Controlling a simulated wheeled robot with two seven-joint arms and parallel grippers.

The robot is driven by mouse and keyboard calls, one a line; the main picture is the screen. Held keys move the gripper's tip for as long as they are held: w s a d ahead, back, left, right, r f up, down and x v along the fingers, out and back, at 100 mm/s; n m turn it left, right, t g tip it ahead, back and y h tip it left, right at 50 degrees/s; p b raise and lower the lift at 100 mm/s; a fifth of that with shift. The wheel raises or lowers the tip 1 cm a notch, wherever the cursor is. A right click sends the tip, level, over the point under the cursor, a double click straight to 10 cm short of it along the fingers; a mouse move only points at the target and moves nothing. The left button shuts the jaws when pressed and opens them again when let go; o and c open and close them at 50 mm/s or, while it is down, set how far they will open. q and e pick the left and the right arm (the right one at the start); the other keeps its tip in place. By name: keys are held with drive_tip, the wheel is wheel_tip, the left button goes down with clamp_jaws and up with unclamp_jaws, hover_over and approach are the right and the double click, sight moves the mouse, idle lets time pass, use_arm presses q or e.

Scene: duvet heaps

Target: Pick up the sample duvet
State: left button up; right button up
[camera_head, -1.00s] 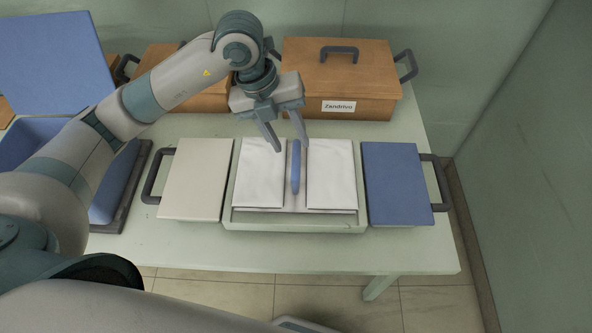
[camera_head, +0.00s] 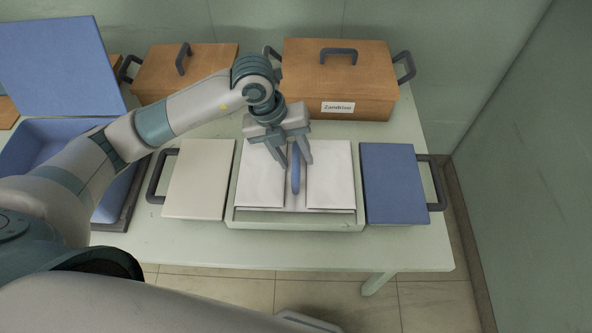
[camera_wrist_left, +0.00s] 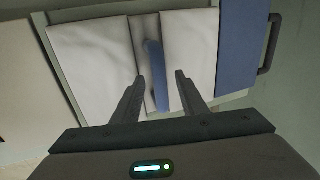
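Two white folded cloth heaps, a left one (camera_head: 262,180) and a right one (camera_head: 330,180), lie side by side in a shallow pale tray (camera_head: 296,221). A blue upright piece (camera_head: 296,172) stands between them. I cannot tell which heap is the sample duvet. My left gripper (camera_head: 296,162) is open, pointing down over the far part of the blue piece. In the left wrist view its fingers (camera_wrist_left: 158,92) are apart on either side of the blue piece (camera_wrist_left: 156,75), with nothing held. Whether they touch anything is unclear. My right gripper is not in view.
Wooden boxes stand behind, one labelled "Zandrivo" (camera_head: 338,82). An open blue bin (camera_head: 40,140) is at the left. The table front (camera_head: 200,240) is clear.

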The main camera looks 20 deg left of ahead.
use_arm(q)
drive_tip(key=shift+w+d+f, duration=0.1)
drive_tip(key=shift+d+f, duration=0.15)
drive_tip(key=shift+f, duration=0.45)
clamp_jaws()
